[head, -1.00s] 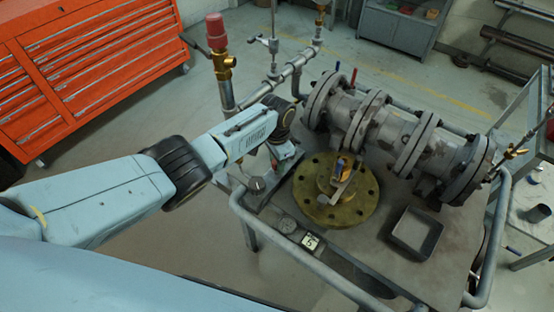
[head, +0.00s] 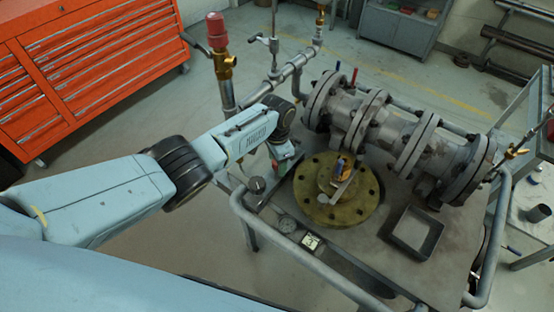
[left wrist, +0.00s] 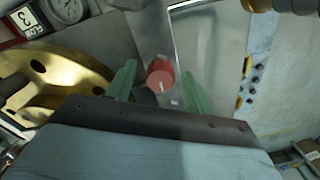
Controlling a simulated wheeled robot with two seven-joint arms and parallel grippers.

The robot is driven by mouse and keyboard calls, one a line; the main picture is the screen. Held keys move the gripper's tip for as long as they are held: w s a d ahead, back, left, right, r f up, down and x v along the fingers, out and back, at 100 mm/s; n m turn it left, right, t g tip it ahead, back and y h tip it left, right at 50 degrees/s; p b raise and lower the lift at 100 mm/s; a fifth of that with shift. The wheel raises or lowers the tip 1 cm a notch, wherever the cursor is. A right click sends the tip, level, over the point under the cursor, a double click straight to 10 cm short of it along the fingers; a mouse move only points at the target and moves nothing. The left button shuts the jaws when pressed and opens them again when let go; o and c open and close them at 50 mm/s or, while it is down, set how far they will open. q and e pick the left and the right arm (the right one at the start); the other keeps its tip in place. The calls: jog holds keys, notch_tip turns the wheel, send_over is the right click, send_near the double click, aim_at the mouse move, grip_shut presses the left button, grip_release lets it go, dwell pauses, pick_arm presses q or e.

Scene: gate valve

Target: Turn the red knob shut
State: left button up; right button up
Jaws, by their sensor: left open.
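The red knob (left wrist: 160,75) is a small round red disc with a pale mark on its face. In the left wrist view it sits between the two green fingers of my left gripper (left wrist: 160,88), which is open. I cannot tell whether either finger touches it. In the head view my left gripper (head: 282,160) points down at the left edge of the bench, beside the brass flange. The knob is mostly hidden there by the gripper. My right gripper is not in view.
The brass flange (head: 348,210) lies on the bench, with a tool on it. A grey flanged pipe (head: 400,130) runs behind, and a square tray (head: 415,232) lies at right. A red-capped valve (head: 216,30) stands upright behind my left arm. A rail edges the bench.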

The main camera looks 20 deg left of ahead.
pick_arm(q)
notch_tip(320, 180, up, 13)
jog(key=p, duration=0.2)
jog(key=shift+r+p, duration=0.2)
jog(key=shift+p, duration=0.15)
dwell(0.4)
